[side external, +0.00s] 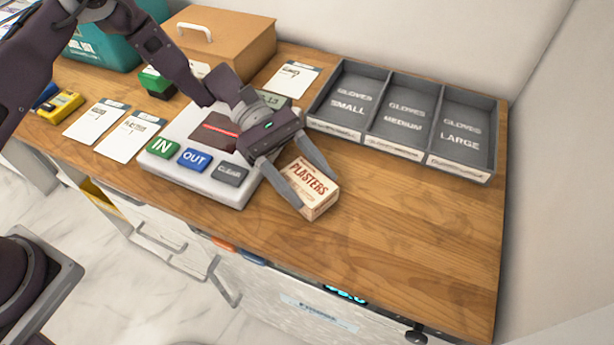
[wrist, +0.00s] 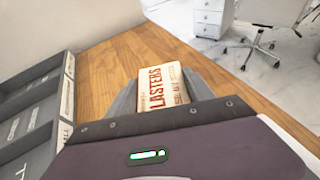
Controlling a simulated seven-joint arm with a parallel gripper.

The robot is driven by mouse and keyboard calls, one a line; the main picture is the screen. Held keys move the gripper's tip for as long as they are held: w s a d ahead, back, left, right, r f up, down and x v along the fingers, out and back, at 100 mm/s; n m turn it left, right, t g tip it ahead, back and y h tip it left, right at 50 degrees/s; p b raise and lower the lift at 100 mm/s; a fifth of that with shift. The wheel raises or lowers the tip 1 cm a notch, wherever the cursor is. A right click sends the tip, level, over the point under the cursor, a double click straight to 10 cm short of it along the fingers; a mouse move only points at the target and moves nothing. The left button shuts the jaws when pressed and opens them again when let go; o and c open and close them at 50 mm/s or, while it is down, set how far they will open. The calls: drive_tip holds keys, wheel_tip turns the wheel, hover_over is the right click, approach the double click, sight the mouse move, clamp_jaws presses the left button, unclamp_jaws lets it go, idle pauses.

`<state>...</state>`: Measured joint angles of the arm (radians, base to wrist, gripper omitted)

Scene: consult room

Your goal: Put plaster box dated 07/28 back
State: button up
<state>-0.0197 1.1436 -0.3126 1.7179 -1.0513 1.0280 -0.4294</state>
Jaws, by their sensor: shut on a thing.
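A cream box (side external: 314,187) with red "PLASTERS" lettering is between the two fingers of my gripper (side external: 308,188), right of the scanner on the wooden counter. My gripper is shut on it. In the wrist view the plaster box (wrist: 165,88) shows its lettered face between the fingers (wrist: 163,95). The date on the box is too small to read for sure. I cannot tell whether the box touches the counter or is held just above it.
A white scanner (side external: 228,190) with IN, OUT and a grey button is left of my gripper. An empty grey glove tray (side external: 402,150) with three compartments stands at the back right. A brown box (side external: 222,50) and paper cards (side external: 130,137) lie left. The front right counter (side external: 400,230) is clear.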

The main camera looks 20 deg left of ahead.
drive_tip(key=o, duration=1.4)
drive_tip(key=shift+w+a+r, duration=0.1)
drive_tip(key=shift+a+r, duration=0.05)
drive_tip(key=v, duration=1.1)
drive_tip(key=shift+w+a+r, duration=0.1)
drive_tip(key=shift+w+a, duration=0.05)
drive_tip(key=shift+a, duration=0.2)
drive_tip(key=shift+r, duration=0.15)
